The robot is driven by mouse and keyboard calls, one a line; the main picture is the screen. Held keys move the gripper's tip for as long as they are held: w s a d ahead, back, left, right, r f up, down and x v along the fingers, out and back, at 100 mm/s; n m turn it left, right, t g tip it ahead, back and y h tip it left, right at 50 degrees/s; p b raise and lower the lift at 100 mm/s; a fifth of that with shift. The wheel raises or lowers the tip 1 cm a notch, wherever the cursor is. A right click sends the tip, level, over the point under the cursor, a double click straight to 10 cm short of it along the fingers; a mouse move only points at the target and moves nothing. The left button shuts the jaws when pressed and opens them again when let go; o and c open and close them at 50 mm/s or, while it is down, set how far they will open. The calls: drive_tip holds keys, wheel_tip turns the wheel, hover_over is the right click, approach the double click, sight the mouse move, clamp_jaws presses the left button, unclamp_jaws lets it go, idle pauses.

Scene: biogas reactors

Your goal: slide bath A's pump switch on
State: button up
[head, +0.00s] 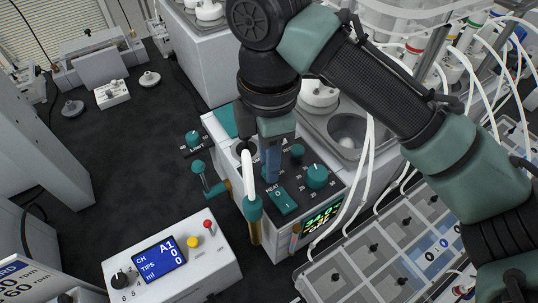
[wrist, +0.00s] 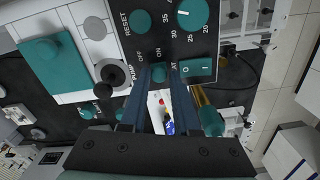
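Bath A's body (head: 228,141) stands at the middle of the head view, with a dark control panel (head: 294,167) on its front. My gripper (head: 271,180) reaches down over this panel, its blue fingers hiding part of it. In the wrist view the small teal pump switch (wrist: 158,73) lies between the tips of my gripper (wrist: 159,82), close below the OFF and ON labels. A narrow gap separates the fingers. Whether they touch the switch is hidden, and its exact position along its slot is unclear.
The teal heat rocker (wrist: 198,69) sits right beside the fingertips. The reset button (wrist: 140,21) and a dial (wrist: 194,13) are farther up. A white-tipped tube (head: 249,180) rises close to the gripper. A control box (head: 172,262) stands in front.

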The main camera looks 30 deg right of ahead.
drive_tip(key=o, duration=0.4)
drive_tip(key=shift+s, duration=0.3)
drive_tip(key=shift+w, duration=0.15)
wheel_tip(320, 180, up, 13)
drive_tip(key=shift+p, duration=0.3)
